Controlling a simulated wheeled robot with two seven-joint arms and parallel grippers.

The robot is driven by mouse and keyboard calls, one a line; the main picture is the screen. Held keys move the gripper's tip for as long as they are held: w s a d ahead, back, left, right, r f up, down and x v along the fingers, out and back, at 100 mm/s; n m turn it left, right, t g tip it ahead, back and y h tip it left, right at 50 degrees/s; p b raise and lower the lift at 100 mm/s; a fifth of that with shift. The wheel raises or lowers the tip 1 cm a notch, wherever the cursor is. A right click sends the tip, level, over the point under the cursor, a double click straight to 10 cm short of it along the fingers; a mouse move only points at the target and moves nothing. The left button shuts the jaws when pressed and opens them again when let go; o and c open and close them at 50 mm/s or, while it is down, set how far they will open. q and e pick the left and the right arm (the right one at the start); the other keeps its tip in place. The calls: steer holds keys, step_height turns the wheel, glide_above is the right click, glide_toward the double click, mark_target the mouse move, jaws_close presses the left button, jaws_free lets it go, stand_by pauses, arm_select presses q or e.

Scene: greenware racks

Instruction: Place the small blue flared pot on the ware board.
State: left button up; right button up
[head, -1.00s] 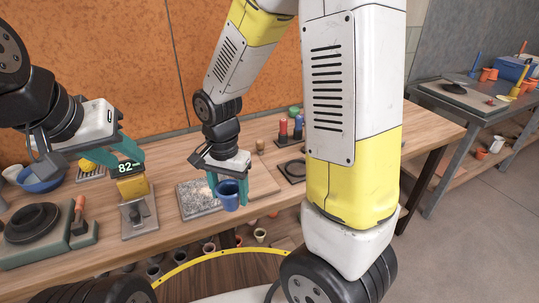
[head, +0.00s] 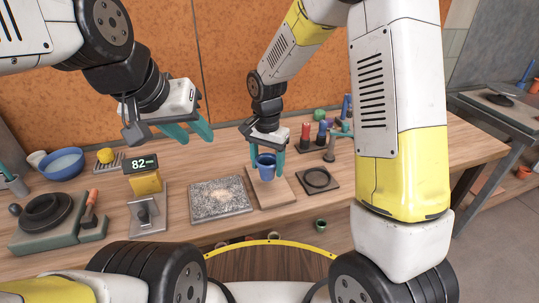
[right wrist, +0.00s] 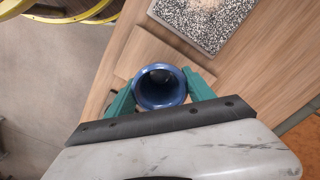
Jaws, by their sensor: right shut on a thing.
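The small blue flared pot (head: 266,171) is upright between the teal fingers of my right gripper (head: 266,160), which is shut on it. The ware board (head: 274,198), a plain pale wooden square, lies on the bench directly below the pot in the head view. I cannot tell whether the pot's base touches it. In the right wrist view the pot (right wrist: 160,88) shows its open round rim between the fingers (right wrist: 160,97), with the board (right wrist: 147,52) behind it. My left gripper (head: 197,139) is open and empty above the bench, left of the pot.
A speckled slab (head: 221,200) lies just left of the board, and a dark square with a ring (head: 317,180) just right. A scale (head: 146,213) with an 82 display stands further left. Coloured bottles (head: 322,134) stand behind at right.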

steer(key=shift+w+d+f, duration=0.1)
steer(key=shift+w+d, duration=0.1)
steer(key=shift+w, duration=0.9)
steer(key=shift+w+f, duration=0.2)
steer(key=shift+f, duration=1.6)
steer(key=o, duration=1.5)
steer(key=shift+f, duration=0.1)
steer(key=shift+c, duration=0.2)
